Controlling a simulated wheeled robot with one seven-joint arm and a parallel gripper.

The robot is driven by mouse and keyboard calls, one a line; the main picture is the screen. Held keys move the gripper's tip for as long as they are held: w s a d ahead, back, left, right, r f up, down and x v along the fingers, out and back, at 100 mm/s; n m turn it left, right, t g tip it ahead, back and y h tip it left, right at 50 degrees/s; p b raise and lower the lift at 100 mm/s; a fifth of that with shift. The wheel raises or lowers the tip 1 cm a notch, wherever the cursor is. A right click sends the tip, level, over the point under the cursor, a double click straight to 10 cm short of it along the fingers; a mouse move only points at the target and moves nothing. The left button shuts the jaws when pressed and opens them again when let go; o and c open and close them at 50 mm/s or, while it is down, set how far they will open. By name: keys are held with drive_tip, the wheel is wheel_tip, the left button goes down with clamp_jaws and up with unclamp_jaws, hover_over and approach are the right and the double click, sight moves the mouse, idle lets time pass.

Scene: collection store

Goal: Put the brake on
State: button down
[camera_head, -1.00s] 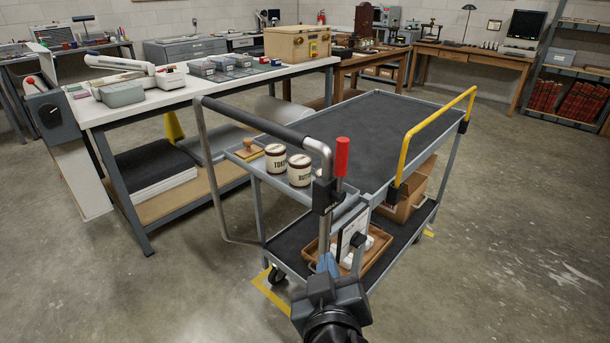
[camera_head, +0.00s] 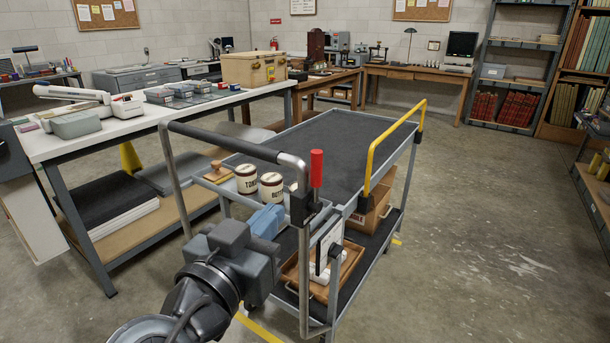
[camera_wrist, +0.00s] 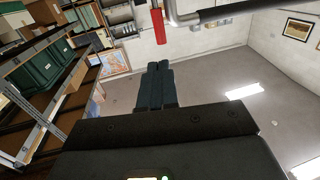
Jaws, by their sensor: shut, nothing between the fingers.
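A grey cart (camera_head: 394,185) stands in the middle of the head view. A lever with a red grip (camera_head: 316,168) stands about upright at the near corner of its push handle (camera_head: 222,141). My gripper (camera_head: 272,216) is shut and empty. In the head view it is left of the lever and lower than the red grip. In the wrist view the shut fingers (camera_wrist: 158,68) point toward the red grip (camera_wrist: 158,26), with a gap between them in the picture. The lever's lower end is partly hidden by its dark bracket.
The cart carries two labelled tins (camera_head: 271,187) and a wooden stamp (camera_head: 216,172); a wooden tray (camera_head: 347,262) is on its lower shelf. A yellow rail (camera_head: 372,157) edges its right side. A white worktable (camera_head: 45,147) stands at left. The floor at right is clear.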

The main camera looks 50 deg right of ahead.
sight(313, 167)
drive_tip(key=p+x, duration=0.3)
drive_tip(key=x, duration=0.9)
drive_tip(key=shift+w+d, duration=0.1)
drive_tip(key=shift+d, duration=0.3)
drive_tip(key=shift+w+d+f, duration=0.1)
drive_tip(key=shift+w+d, duration=0.05)
drive_tip(key=shift+d, duration=0.45)
drive_tip(key=shift+w+d, duration=0.1)
